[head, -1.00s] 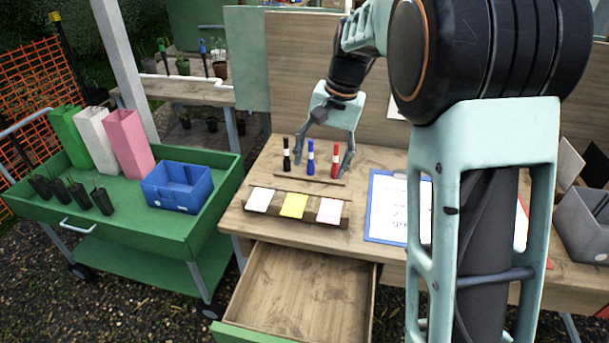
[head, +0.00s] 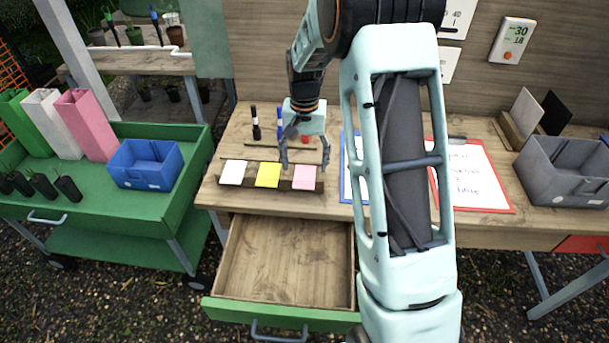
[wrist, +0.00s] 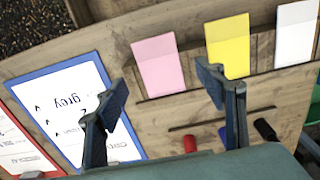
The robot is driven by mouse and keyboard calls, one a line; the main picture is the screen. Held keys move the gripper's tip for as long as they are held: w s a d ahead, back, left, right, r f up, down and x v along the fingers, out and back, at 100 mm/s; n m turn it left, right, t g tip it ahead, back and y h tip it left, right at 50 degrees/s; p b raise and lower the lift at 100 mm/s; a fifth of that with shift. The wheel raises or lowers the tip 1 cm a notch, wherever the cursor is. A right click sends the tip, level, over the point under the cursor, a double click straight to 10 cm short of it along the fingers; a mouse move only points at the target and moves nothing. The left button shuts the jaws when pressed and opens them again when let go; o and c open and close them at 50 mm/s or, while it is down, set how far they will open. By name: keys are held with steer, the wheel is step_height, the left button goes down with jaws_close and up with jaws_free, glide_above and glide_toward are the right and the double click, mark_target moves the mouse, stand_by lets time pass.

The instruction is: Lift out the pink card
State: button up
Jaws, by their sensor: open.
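The pink card (head: 305,177) stands in the right-hand part of a wooden card holder (head: 263,185) on the workbench. A yellow card (head: 268,174) and a white card (head: 233,172) stand to its left in the same holder. My gripper (head: 305,167) is open and empty, above and just behind the pink card in the head view. In the wrist view the pink card (wrist: 158,64) lies ahead, between the directions of the two open fingers (wrist: 165,105), apart from them. The fingers do not touch it.
Black, blue and red markers stand behind the holder; the red one (wrist: 190,144) shows in the wrist view. A blue-framed clipboard (wrist: 75,108) lies beside the holder. An open empty drawer (head: 284,262) juts out below. A green cart (head: 100,205) stands left, a grey bin (head: 565,170) right.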

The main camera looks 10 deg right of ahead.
mark_target(305, 177)
steer(key=shift+s+f, duration=0.1)
steer(key=shift+f, duration=1.45)
steer(key=shift+c, duration=0.5)
steer(key=c, duration=0.7)
steer(key=shift+r, duration=0.1)
steer(key=shift+c, duration=0.2)
